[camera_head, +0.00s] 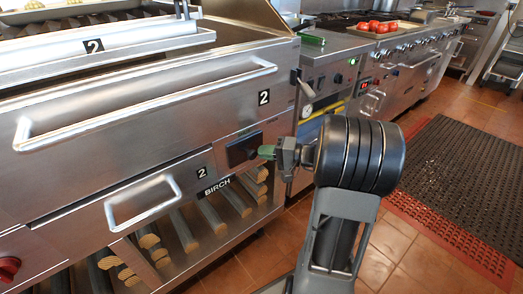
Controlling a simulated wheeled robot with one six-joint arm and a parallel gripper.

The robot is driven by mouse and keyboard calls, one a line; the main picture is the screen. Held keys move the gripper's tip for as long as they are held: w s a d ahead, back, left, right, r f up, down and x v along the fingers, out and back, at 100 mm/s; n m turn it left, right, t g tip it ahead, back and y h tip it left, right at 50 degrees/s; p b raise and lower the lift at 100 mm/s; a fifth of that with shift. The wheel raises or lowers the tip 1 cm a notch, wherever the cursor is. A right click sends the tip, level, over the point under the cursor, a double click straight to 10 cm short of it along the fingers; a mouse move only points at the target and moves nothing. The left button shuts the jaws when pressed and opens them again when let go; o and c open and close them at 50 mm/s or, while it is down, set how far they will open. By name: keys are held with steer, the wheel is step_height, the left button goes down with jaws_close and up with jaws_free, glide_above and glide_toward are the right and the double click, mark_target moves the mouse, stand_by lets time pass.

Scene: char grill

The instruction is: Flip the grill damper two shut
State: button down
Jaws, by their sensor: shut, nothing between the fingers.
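The stainless char grill (150,115) fills the left of the view and carries several "2" labels. A dark rectangular plate (240,150) is set in its front, right of the lower drawer and above the BIRCH label; it may be damper two, but no number sits directly on it. My gripper (264,152) has green fingertips and is shut and empty. Its tips are at the plate's right edge in the picture; I cannot tell whether they touch. They hide a little of that edge. The plate's exact position, open or shut, is unclear.
A long bar handle (150,100) and a drawer handle (143,202) stick out from the front. A dark lever (304,84) sits at the grill's right corner. Logs (210,215) lie below. Tomatoes (378,26) sit on the counter behind. Floor mats (460,175) lie at right.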

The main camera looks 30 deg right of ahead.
steer(key=shift+a, duration=0.15)
steer(key=shift+d, duration=0.35)
steer(key=w+d+p+v, duration=0.1)
steer(key=p+v, duration=0.1)
steer(key=v, duration=1)
steer(key=shift+w+d+r, duration=0.15)
steer(key=shift+w+d, duration=0.05)
steer(key=shift+d, duration=0.3)
